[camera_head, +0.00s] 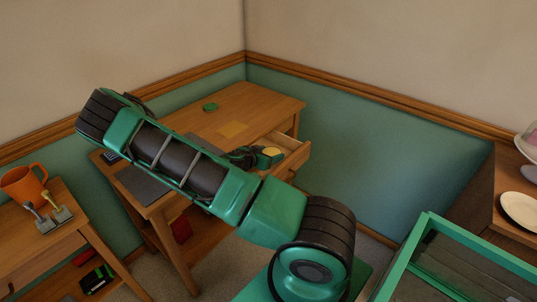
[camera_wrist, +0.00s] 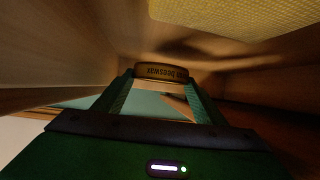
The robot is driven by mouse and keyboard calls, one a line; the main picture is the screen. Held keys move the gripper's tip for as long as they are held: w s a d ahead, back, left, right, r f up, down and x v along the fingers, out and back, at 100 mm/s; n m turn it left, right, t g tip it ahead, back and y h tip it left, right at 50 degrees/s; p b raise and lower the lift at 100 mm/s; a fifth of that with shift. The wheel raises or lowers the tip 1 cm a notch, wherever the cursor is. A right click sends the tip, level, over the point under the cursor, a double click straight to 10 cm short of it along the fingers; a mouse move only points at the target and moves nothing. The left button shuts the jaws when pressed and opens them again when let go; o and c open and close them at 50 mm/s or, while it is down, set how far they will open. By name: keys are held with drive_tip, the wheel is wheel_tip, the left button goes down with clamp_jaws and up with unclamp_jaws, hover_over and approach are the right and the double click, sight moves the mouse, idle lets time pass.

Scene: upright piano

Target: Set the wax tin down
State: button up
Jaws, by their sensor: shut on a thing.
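The wax tin (camera_wrist: 161,72) is a low, round, amber-brown tin with dark lettering that appears inverted in the wrist view. My gripper (camera_wrist: 160,88) is shut on it, with one green finger on each side. In the head view my gripper (camera_head: 262,158) is at the open drawer (camera_head: 291,157) of the wooden desk (camera_head: 262,105). Wooden walls surround the tin in the wrist view. I cannot tell whether the tin touches the wood.
A yellow woven surface (camera_wrist: 235,10) shows close by in the wrist view. An orange mug (camera_head: 22,185) stands on the left table. A green-framed case (camera_head: 455,245) is at front right.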

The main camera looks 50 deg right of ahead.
drive_tip(key=shift+f, duration=0.2)
drive_tip(key=shift+f, duration=0.35)
drive_tip(key=o, duration=0.9)
drive_tip(key=shift+c, duration=0.2)
